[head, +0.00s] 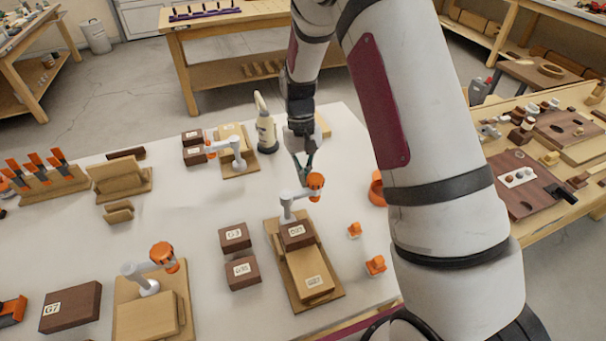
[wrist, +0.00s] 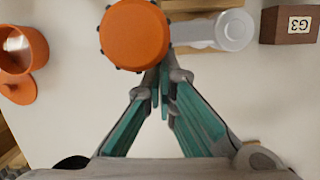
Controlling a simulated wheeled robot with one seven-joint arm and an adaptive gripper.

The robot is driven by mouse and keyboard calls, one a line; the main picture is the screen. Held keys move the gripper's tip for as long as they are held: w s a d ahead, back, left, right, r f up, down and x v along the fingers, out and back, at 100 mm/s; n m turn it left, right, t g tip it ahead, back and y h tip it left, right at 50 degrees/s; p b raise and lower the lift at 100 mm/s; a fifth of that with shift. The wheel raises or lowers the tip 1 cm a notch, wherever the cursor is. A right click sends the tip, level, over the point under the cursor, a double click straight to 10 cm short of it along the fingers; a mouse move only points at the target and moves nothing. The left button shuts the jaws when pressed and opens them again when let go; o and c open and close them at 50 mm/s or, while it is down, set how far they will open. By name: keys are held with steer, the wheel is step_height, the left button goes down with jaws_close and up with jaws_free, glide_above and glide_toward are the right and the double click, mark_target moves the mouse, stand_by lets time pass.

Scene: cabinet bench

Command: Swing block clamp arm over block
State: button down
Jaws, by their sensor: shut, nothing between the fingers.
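The block clamp has a pale grey post (head: 287,212) and a short arm with a round orange knob (head: 316,181) at its end. A dark brown labelled block (head: 297,235) sits on the wooden fixture (head: 335,293) beside the post. The clamp arm points away to the back right, not over the block. My gripper (head: 305,168) is shut and empty just behind the knob. In the wrist view the closed fingertips (wrist: 161,78) are at the knob's (wrist: 135,35) near edge; I cannot tell whether they touch.
Dark blocks (head: 234,238) lie left of the fixture. Similar clamps stand at the front left (head: 148,283) and the back (head: 230,148). A pale bottle-shaped item (head: 265,125) stands behind, and orange pieces (head: 375,265) lie to the right. The white tabletop (head: 185,215) is clear at middle left.

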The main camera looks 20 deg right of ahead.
mark_target(318, 180)
steer(key=shift+s+d+m, duration=0.15)
steer(key=shift+s+m, duration=0.1)
steer(key=shift+m, duration=0.15)
steer(key=s+m, duration=0.1)
steer(key=s+m+y+p, duration=0.1)
steer(key=m, duration=0.1)
steer(key=shift+d, duration=0.35)
steer(key=s+m, duration=0.1)
steer(key=m, duration=0.1)
steer(key=s+m+p, duration=0.1)
steer(key=m, duration=0.1)
steer(key=shift+s+t+y, duration=0.4)
steer(key=s+m+p, duration=0.1)
steer(key=m, duration=0.1)
steer(key=s+a+m+t+p, duration=0.1)
steer(key=m, duration=0.2)
steer(key=shift+s+y, duration=0.3)
steer(key=shift+s, duration=0.05)
steer(key=m, duration=0.1)
steer(key=s+a+m+p, duration=0.1)
steer(key=m, duration=0.1)
steer(key=shift+s+a+t, duration=0.15)
steer(key=shift+t, duration=0.15)
steer(key=shift+s+a, duration=0.1)
steer(key=shift+a, duration=0.05)
steer(key=shift+s+a, duration=0.15)
steer(key=shift+a, duration=0.2)
